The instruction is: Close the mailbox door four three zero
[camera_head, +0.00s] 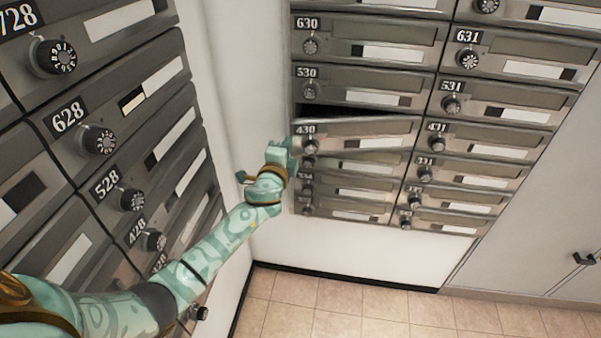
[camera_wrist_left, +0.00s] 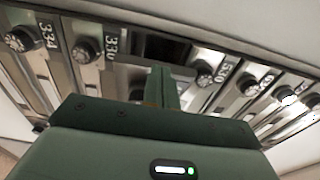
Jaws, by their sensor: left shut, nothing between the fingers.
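The mailbox door 430 (camera_head: 360,134) is a grey metal door with a dial and a label in the head view. It stands slightly open, tilted out from the cabinet, with a dark gap (camera_head: 362,110) along its top under door 530. My left gripper (camera_head: 287,158) is at the left edge of door 430, near its dial; contact cannot be told. Its fingers (camera_wrist_left: 163,88) are shut and empty in the left wrist view, in front of the mailbox fronts. They hide part of the row there. My right gripper is not in view.
Door 530 (camera_head: 360,90) above and door 431 (camera_head: 490,140) to the right look shut. A second bank of mailboxes, with door 628 (camera_head: 120,118), stands close along my left arm. The tiled floor (camera_head: 340,318) is clear.

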